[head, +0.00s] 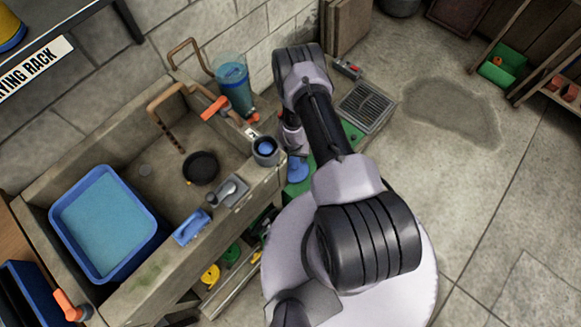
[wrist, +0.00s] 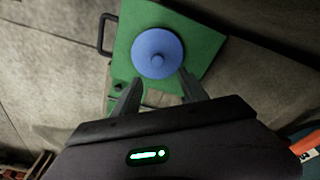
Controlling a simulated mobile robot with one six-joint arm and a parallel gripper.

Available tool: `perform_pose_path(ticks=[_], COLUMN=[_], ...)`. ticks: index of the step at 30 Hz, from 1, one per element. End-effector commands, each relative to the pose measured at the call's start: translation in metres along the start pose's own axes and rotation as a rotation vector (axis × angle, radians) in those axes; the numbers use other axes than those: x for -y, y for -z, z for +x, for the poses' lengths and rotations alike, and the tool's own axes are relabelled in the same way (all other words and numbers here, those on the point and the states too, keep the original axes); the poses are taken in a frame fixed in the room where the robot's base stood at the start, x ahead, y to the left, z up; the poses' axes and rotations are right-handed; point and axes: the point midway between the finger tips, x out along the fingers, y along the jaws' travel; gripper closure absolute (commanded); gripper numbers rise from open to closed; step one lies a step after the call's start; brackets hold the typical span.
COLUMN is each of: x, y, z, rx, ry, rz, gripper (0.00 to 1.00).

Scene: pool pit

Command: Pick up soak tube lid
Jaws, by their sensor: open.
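The blue round lid (wrist: 157,53) with a small central knob lies on a green board (wrist: 205,40) in the wrist view. In the head view the lid (head: 297,169) shows just left of my arm, on the green surface at the right end of the stone sink. My gripper (wrist: 155,86) is open, its two fingers pointing at the lid's near edge with nothing between them. I cannot tell whether the fingertips touch it. A clear tube of blue liquid (head: 234,85), perhaps the soak tube, stands behind the sink. In the head view my arm hides the gripper's fingers.
The stone sink holds a blue basin of water (head: 100,222). A grey cup (head: 265,150), a blue-handled brush (head: 192,227) and a metal piece (head: 232,190) sit along its edge. A floor drain grate (head: 366,106) lies right of my arm. The floor farther right is open.

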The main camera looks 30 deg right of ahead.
Motion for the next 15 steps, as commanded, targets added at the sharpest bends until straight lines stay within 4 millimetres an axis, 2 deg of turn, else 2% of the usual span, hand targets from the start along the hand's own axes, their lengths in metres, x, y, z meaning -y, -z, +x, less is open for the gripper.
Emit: perform_pose_path(ticks=[1, 3, 11, 15], x=[0.000, 0.000, -0.002, -0.004], y=[-0.002, -0.003, -0.003, -0.005], z=[0.022, 0.037, 0.065, 0.097], rx=[0.001, 0.003, 0.003, 0.002], ry=[0.000, 0.000, 0.000, 0.000], rz=[0.001, 0.000, -0.001, 0.000], gripper=[0.49, 0.49, 0.49, 0.49])
